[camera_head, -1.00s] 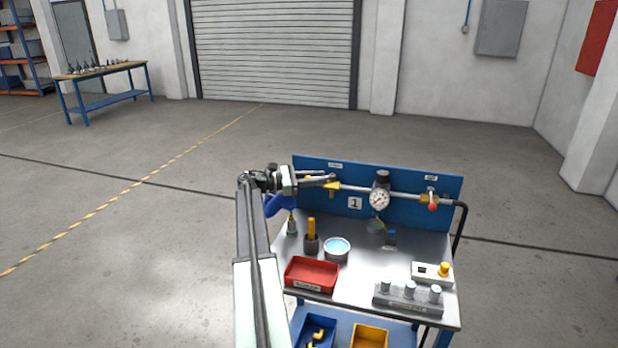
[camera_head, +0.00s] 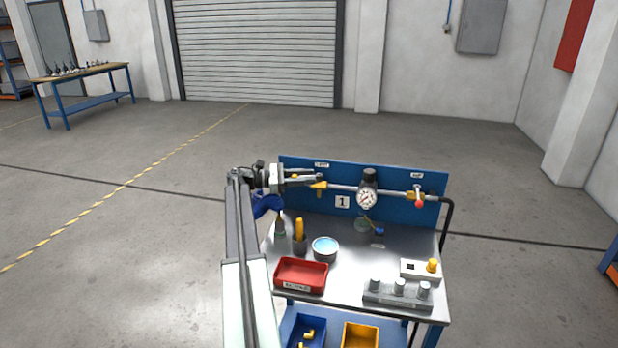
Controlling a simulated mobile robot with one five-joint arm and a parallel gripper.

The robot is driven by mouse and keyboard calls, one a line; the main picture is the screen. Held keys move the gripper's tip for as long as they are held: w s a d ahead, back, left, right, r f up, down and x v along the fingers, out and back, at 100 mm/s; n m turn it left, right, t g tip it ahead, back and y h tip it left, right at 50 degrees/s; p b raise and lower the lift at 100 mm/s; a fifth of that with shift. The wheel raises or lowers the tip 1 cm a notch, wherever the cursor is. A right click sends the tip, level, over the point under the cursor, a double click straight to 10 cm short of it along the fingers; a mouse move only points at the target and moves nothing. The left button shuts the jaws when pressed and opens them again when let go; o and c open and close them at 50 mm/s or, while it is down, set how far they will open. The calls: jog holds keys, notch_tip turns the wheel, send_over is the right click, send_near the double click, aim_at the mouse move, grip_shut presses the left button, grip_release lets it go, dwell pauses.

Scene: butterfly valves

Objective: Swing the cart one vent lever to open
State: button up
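Cart one (camera_head: 405,255) stands in front of me, with a "1" plate (camera_head: 342,202) on its blue back panel (camera_head: 400,210). A pipe with a gauge (camera_head: 367,199) runs along the panel. A yellow valve (camera_head: 319,186) is at its left end. Another yellow valve with a red-tipped lever (camera_head: 419,203) is at the right end, the red tip low. The small labels above both are too small to read surely. My gripper (camera_head: 304,178) is at the left valve, with something yellow between or behind its fingers. Whether the fingers touch it I cannot tell.
On the cart top are a red tray (camera_head: 301,276), a round bowl (camera_head: 325,249), a grey block with several knobs (camera_head: 398,294) and a box with a yellow button (camera_head: 432,265). A workbench (camera_head: 84,90) stands far left. The floor around the cart is clear.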

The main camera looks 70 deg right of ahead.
jog(key=shift+s, duration=0.1)
jog(key=v, duration=0.7)
jog(key=shift+w, duration=0.4)
